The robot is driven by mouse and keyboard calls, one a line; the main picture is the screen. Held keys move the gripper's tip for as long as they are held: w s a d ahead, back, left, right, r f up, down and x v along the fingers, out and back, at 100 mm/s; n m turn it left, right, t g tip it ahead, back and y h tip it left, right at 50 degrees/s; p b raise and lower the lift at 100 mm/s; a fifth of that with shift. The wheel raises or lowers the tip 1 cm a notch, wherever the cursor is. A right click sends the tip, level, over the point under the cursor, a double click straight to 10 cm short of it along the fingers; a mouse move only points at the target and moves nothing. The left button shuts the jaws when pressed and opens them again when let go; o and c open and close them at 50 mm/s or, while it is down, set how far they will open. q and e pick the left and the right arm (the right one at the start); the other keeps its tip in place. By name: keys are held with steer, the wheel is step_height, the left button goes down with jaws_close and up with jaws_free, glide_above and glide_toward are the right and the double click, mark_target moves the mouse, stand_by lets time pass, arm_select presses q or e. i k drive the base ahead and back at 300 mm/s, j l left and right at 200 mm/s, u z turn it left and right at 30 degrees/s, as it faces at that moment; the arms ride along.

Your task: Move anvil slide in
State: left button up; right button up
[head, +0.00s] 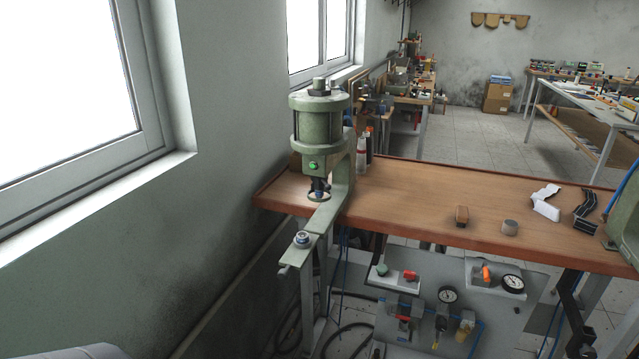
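A green pneumatic press (320,125) stands at the left end of the wooden bench. A narrow pale green rail (322,222) runs from under its head out past the bench's front edge. The anvil slide (302,240), a small round metal piece with a blue centre, sits near the rail's outer end, well out from under the press head. A short stub sticks out to the left below it. The press ram (319,187) hangs above the rail's inner end. Neither of my grippers shows in this view.
The wooden bench top (410,195) is mostly clear. Part of a second green machine (625,225) stands at the right edge. Gauges and valves are mounted below.

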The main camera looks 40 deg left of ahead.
mark_target(297, 256)
steer(key=u, duration=1.35)
